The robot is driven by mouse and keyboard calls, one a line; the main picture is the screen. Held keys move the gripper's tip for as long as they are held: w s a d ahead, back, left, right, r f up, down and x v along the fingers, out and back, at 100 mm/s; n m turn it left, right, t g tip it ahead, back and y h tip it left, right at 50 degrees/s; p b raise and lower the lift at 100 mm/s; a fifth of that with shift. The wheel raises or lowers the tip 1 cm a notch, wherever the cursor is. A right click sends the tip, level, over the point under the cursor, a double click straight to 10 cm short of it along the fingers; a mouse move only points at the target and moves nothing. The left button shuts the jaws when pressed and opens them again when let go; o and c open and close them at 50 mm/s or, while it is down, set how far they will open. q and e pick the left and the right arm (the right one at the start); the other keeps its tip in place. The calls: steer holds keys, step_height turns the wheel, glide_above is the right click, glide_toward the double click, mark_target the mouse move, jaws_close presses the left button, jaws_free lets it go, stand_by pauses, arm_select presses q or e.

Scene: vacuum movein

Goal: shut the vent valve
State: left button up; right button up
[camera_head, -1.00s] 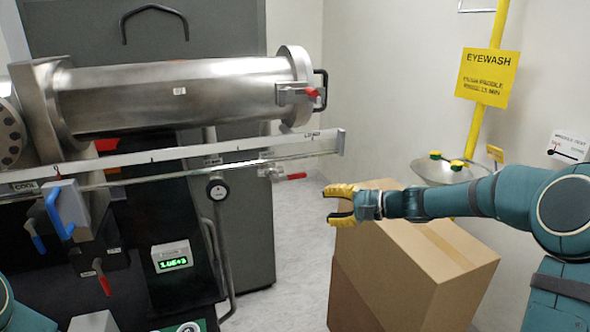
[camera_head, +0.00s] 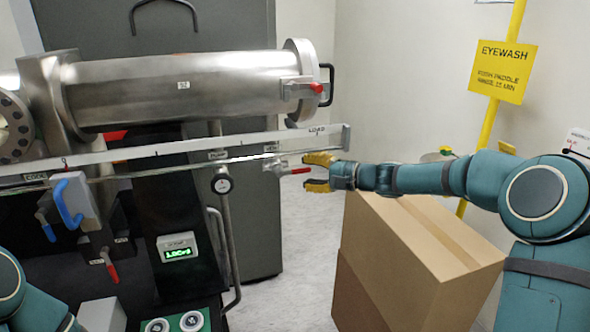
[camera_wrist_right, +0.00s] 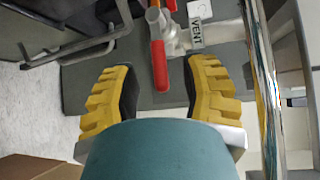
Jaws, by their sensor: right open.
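The vent valve has a red lever handle (camera_head: 298,171) and sits at the right end of the thin pipe under the long white rail. In the right wrist view the red handle (camera_wrist_right: 159,66) points down between the fingers, beside a metal valve body with a VENT label (camera_wrist_right: 198,33). My right gripper (camera_head: 309,172) has yellow fingers, is open, and is at the handle. In the wrist view its fingers (camera_wrist_right: 160,80) stand on both sides of the handle's end, with gaps. My left gripper is out of view; only part of my left arm shows at the lower left.
A cardboard box (camera_head: 420,245) stands below my right arm. The steel cylinder (camera_head: 190,90) and white rail (camera_head: 185,149) run above the valve. Blue-handled (camera_head: 68,205) and red-handled (camera_head: 111,271) valves are at the left. A yellow eyewash post (camera_head: 497,105) stands at the right.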

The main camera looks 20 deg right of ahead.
mark_target(294, 170)
steer(key=shift+x, duration=2.2)
jaws_close()
steer(key=shift+w+f, duration=0.1)
